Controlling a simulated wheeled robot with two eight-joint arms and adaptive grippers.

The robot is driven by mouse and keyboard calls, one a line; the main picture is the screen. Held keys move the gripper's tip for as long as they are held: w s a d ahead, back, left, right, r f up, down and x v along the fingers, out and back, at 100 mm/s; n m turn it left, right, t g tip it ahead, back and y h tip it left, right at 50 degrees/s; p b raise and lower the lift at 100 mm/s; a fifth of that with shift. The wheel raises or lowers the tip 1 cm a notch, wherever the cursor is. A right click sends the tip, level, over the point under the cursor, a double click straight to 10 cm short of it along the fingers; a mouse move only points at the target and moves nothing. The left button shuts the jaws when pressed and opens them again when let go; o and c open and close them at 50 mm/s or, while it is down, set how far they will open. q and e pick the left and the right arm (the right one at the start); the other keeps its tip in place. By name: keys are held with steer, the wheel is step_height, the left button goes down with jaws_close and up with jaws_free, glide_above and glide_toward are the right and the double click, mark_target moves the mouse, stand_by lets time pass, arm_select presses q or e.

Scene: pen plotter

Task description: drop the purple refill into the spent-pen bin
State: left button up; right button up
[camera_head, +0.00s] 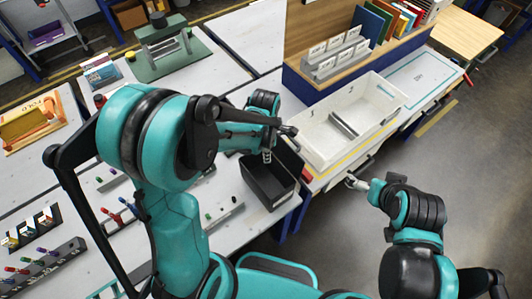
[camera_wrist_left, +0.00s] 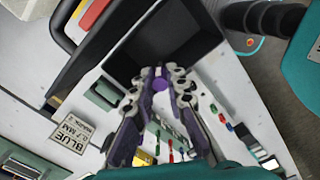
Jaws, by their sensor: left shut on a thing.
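The purple refill shows in the left wrist view as a small round purple end (camera_wrist_left: 160,84) between the fingertips of my left gripper (camera_wrist_left: 161,76). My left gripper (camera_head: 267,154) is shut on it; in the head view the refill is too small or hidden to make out. The black open bin (camera_head: 268,194), seemingly the spent-pen bin, stands at the table's front edge, just below the left gripper. Its dark inside (camera_wrist_left: 165,38) lies beyond the fingertips in the left wrist view. My right gripper (camera_head: 356,182) hangs over the floor to the right, too small to read.
A white divided tray (camera_head: 382,90) stands right of the bin. Pen racks (camera_head: 40,267) with colored pens lie at the left, and a label card reading BLUE (camera_wrist_left: 72,133) shows in the wrist view. A green stand (camera_head: 165,50) is at the back.

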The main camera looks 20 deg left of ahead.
arm_select(q)
steer(key=shift+f+b, duration=3)
steer(key=shift+f, duration=0.45)
steer(key=o, duration=0.9)
steer(key=shift+c, duration=0.2)
step_height(320, 180, up, 12)
steer(key=shift+a+r, duration=0.1)
